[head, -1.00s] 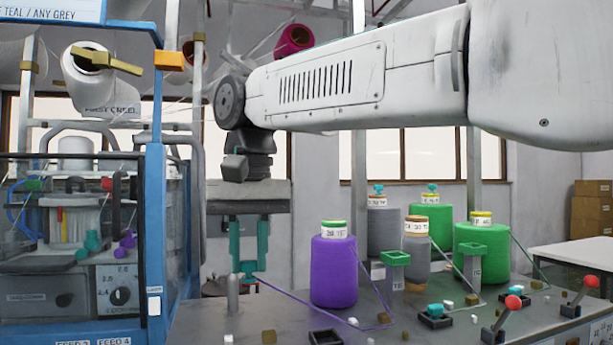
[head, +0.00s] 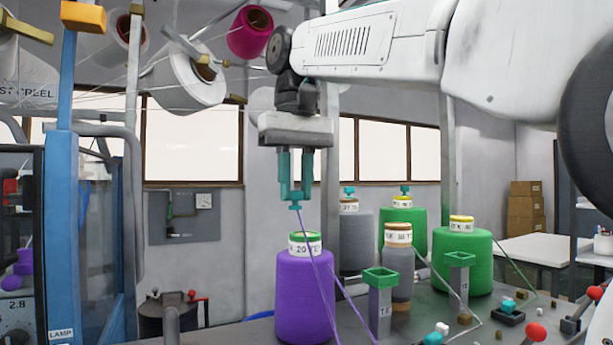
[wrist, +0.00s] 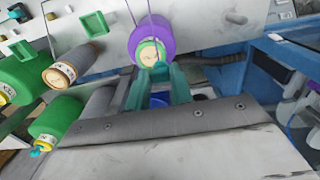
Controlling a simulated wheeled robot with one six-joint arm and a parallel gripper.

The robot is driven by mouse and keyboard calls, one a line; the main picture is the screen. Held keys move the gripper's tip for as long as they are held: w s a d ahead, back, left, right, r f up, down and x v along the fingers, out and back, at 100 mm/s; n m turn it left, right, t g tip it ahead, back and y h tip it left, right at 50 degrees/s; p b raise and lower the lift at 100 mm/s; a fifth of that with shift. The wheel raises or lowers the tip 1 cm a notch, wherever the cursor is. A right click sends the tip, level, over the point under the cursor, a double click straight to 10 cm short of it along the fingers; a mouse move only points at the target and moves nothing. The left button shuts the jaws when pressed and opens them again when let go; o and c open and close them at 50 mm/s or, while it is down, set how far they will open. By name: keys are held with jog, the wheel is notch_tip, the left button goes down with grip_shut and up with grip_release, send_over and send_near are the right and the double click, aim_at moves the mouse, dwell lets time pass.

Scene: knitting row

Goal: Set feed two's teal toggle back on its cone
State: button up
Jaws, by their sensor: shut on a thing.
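My gripper (head: 295,185) points down with its teal fingers shut on a small teal toggle (head: 295,206). The toggle is just above the purple cone (head: 304,290), apart from its top in the head view. The cone stands upright with a green-rimmed, white-labelled top (head: 304,243); the label is only partly readable. A purple thread (head: 315,262) runs from the toggle down in front of the cone. In the wrist view, the toggle (wrist: 160,67) between the fingertips overlaps the edge of the purple cone's top (wrist: 150,52).
Behind and right stand a grey cone (head: 357,245) and a green cone (head: 404,222), both topped with teal toggles. A grey-brown cone (head: 398,270), another green cone (head: 462,262) and green-topped posts (head: 380,300) stand nearby. Red-knobbed levers (head: 535,331) are at the right front.

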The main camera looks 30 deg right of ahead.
jog(key=shift+s+d+r, duration=0.25)
jog(key=shift+d+r, duration=0.2)
jog(key=shift+d, duration=0.35)
jog(key=shift+f, duration=2.3)
jog(key=shift+f, duration=0.35)
jog(key=o, duration=0.9)
jog(key=shift+c, duration=0.2)
jog(key=shift+r, duration=0.1)
notch_tip(320, 180, up, 8)
jog(key=shift+f, duration=0.2)
